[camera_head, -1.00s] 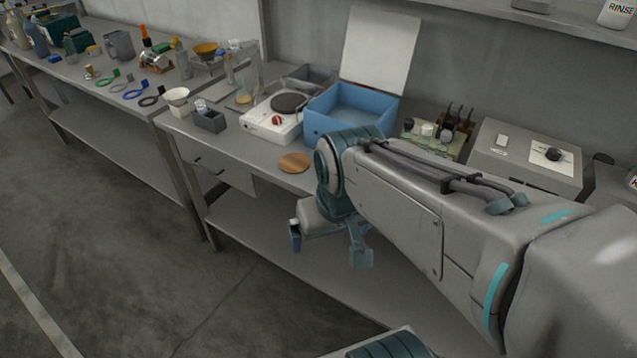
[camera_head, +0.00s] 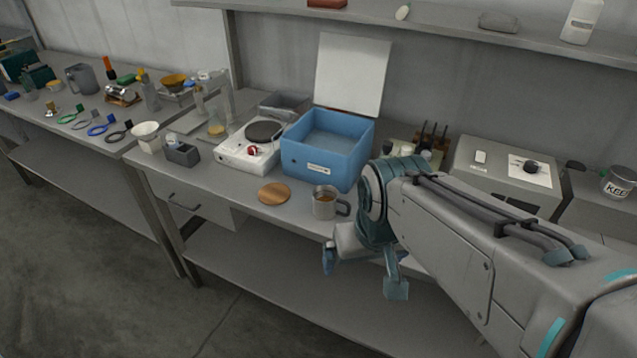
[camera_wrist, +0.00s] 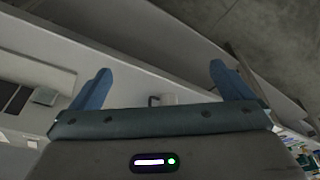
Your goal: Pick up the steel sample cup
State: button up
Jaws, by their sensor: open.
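A steel cup with a side handle and brownish contents (camera_head: 323,207) stands upright on the bench near its front edge, just right of a round wooden disc. My gripper (camera_head: 362,273) is open and empty, in front of the bench edge, lower and to the right of this cup and apart from it. In the wrist view the two blue fingers (camera_wrist: 160,82) are spread wide. A small pale shape shows beyond the gripper's palm there, mostly hidden; I cannot tell if it is the cup.
The wooden disc (camera_head: 274,194) lies left of the cup. A blue open box (camera_head: 318,165) stands behind it, with a white hotplate (camera_head: 236,150) to the left. A cup marked "KEE" (camera_head: 617,185) stands far right on a grey unit. A lower shelf (camera_head: 270,262) runs beneath the bench.

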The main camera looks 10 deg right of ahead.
aim_at(325, 197)
jog(key=u, duration=1.7)
jog(key=k, duration=1)
jog(key=z, duration=1.15)
jog(key=i, duration=1)
